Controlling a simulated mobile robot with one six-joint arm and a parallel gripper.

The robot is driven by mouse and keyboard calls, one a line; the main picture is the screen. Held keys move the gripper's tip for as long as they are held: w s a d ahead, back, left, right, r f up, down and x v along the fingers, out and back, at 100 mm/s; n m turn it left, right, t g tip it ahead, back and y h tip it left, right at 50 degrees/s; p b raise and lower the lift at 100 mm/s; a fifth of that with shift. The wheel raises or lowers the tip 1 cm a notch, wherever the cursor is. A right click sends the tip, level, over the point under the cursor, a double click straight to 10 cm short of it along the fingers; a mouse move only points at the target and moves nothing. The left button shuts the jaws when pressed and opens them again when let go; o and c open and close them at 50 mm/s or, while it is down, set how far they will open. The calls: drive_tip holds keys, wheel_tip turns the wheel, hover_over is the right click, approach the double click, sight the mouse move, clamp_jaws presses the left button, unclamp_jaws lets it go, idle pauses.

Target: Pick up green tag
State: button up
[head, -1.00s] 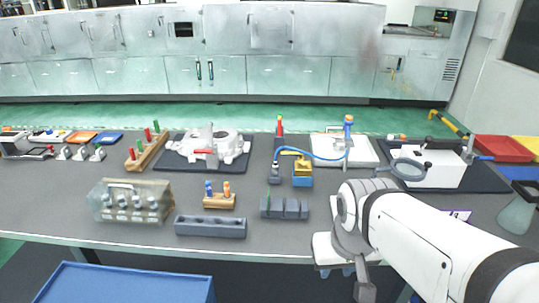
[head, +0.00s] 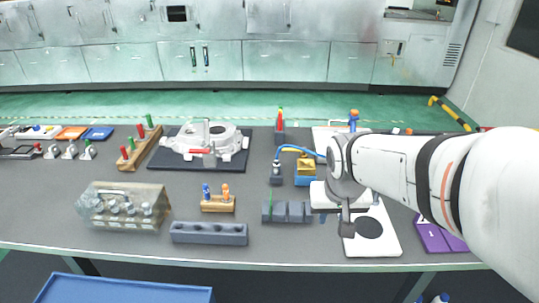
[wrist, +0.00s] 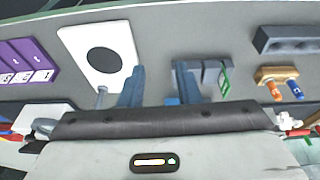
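The green tag (head: 267,207) stands upright in the left end of a grey slotted rack (head: 294,212) near the table's front. In the wrist view the green and white tag (wrist: 226,80) shows at the end of the rack, to the right of my fingers. My gripper (wrist: 158,86) is open, with two blue fingers apart and nothing seen between them. In the head view my gripper (head: 333,218) is just right of the rack, apart from the tag; my wrist partly hides the fingers.
A white plate with a black disc (head: 381,243) lies right of my gripper, and purple cards (head: 436,238) lie further right. A dark block with holes (head: 209,234) and a wooden holder with blue and orange pegs (head: 218,204) stand left of the rack. A yellow-and-blue box (head: 306,173) is behind it.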

drive_tip(key=w+a+f+t+p, duration=0.15)
drive_tip(key=w+a+f, duration=0.25)
drive_tip(key=w+a, duration=1)
drive_tip(key=p+x, duration=0.1)
drive_tip(key=x, duration=0.6)
drive_tip(key=shift+w+d+f, duration=0.1)
drive_tip(key=shift+d+f, duration=0.05)
drive_tip(key=shift+c, duration=0.3)
clamp_jaws()
